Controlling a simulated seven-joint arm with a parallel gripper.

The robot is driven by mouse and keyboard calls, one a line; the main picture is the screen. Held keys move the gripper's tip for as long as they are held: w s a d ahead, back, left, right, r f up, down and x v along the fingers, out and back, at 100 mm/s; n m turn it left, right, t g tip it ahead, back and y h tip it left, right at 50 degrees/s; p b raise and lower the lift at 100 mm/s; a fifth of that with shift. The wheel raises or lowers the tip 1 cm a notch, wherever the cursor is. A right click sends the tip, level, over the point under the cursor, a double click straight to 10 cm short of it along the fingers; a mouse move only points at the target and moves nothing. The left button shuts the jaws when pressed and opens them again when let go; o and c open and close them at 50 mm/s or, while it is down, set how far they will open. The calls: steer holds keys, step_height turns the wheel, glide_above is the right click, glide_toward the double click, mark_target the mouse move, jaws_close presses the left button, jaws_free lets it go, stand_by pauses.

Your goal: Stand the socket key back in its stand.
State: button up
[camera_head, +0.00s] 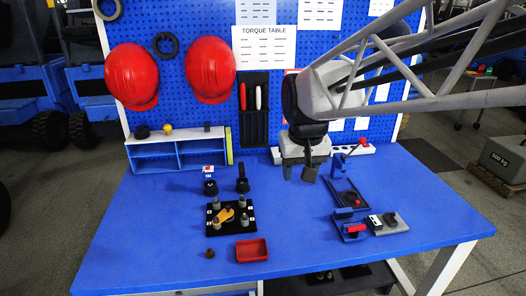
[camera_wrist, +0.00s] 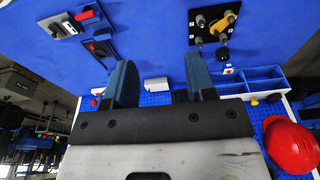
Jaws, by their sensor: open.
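My gripper (camera_head: 309,172) is open and empty above the back middle of the blue table, with its fingers pointing down. In the wrist view its two fingers (camera_wrist: 159,66) are apart with nothing between them. Left of it stand a dark upright piece (camera_head: 242,185) on a round base and a dark round-based holder (camera_head: 210,187) with a red-and-white tag above it. These may be the socket key and its stand, but they are too small to tell apart surely. In the wrist view the tagged holder (camera_wrist: 228,70) is at the right, partly seen.
A black plate (camera_head: 213,230) carries grey posts and a yellow lever. A red tray (camera_head: 251,250) and dark nut (camera_head: 209,253) lie in front. Black-framed (camera_head: 347,198) and grey (camera_head: 388,224) fixtures stand right. A blue-and-white shelf (camera_head: 178,150) is back left. The table's centre is clear.

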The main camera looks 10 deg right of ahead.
steer(key=s+d+f, duration=0.1)
steer(key=s+f, duration=0.1)
steer(key=s, duration=0.6)
steer(key=s+f, duration=0.2)
steer(key=s, duration=0.7)
steer(key=shift+d+f+t, duration=0.3)
steer(key=shift+d+f, duration=0.05)
steer(key=shift+d, duration=0.05)
